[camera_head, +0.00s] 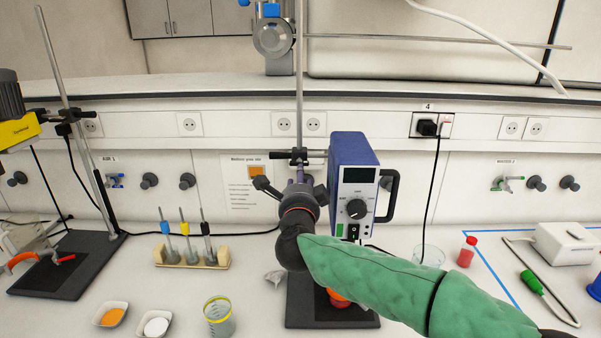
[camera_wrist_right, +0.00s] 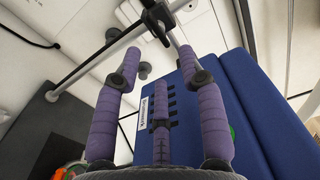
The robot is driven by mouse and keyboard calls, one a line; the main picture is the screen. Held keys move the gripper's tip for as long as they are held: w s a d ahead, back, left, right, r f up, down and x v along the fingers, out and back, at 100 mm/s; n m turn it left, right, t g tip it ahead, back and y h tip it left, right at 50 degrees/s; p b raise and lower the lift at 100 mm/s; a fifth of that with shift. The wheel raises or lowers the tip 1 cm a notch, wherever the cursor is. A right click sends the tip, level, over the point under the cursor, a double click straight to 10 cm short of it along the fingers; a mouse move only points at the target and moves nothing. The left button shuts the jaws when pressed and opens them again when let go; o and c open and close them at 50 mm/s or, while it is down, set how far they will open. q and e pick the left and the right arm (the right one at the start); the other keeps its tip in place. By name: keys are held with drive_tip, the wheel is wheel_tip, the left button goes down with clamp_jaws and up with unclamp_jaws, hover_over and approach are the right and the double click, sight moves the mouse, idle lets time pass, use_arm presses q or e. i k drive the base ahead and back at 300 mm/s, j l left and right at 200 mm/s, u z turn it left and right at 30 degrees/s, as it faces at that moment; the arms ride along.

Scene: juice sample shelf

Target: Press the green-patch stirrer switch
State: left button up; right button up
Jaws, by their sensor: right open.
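The stirrer (camera_head: 352,160) is a blue box with a pale front panel, mounted on a vertical rod. Its panel has a dark display and a black knob (camera_head: 356,209). At the panel's lower edge is a black rocker switch (camera_head: 353,231) with a green patch (camera_head: 340,229) just left of it. My right gripper (camera_head: 298,180) is left of the stirrer, its purple fingers partly hidden behind my wrist. In the right wrist view the fingers (camera_wrist_right: 160,85) are spread and empty, with the stirrer's blue casing (camera_wrist_right: 262,110) behind them. My left gripper is not in view.
The stand base (camera_head: 305,300) is below my right arm. A yellow-rimmed beaker (camera_head: 219,317), two powder dishes (camera_head: 110,314) and a wooden vial rack (camera_head: 192,258) stand left. A red-capped bottle (camera_head: 467,251) and a clear beaker (camera_head: 428,257) stand right.

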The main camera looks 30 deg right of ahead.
sight(353, 232)
drive_tip(key=k+j, duration=0.8)
drive_tip(key=k, duration=0.05)
